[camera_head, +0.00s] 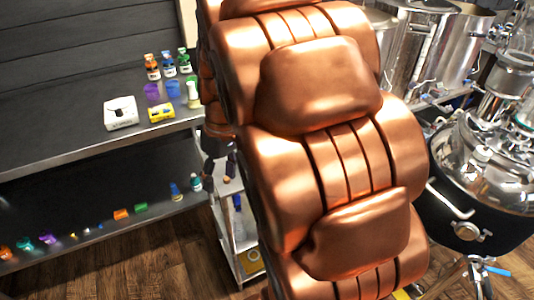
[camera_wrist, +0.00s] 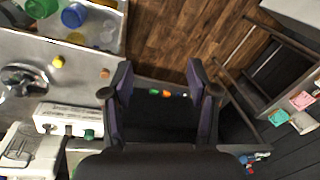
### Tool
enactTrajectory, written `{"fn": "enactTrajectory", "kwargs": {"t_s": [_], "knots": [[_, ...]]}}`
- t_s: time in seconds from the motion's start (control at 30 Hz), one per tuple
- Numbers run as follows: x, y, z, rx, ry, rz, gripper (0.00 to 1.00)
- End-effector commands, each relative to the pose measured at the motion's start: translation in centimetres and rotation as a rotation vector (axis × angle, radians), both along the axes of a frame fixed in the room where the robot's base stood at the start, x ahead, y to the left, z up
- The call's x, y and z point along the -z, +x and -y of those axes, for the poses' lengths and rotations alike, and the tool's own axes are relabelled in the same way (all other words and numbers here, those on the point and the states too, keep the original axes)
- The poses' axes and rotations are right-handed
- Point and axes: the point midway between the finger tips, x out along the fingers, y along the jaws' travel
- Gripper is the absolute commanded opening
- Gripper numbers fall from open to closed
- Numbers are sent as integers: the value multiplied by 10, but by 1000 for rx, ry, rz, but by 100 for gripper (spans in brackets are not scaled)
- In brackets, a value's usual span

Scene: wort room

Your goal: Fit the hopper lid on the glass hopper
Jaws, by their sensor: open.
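My gripper (camera_wrist: 160,68) is open and empty in the wrist view, its two dark fingers with purple inner pads spread apart. In the wrist view, a round metallic piece with a dark handle (camera_wrist: 25,80) lies on the steel surface at left, apart from the gripper. I cannot tell whether it is the hopper lid. I cannot make out the glass hopper in either view. In the head view my arm fills the middle and hides what is behind it.
The head view shows a metal shelf unit (camera_head: 50,130) with bottles (camera_head: 168,65) and a white scale (camera_head: 120,113) at left, and a steel-topped vessel (camera_head: 490,165) at right. The wrist view shows a white device (camera_wrist: 70,118), a bin of coloured cups (camera_wrist: 72,15) and wooden floor (camera_wrist: 180,35).

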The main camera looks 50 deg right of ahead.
Motion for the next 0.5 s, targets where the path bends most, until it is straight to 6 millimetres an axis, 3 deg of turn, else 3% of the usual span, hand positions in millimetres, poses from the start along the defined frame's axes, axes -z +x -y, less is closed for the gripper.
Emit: {"fn": "enactTrajectory", "kwargs": {"t_s": [0.2,0.5], "knots": [[20,55,81,-59,19,109,59],[50,96,205,-183,-4,274,59]]}}
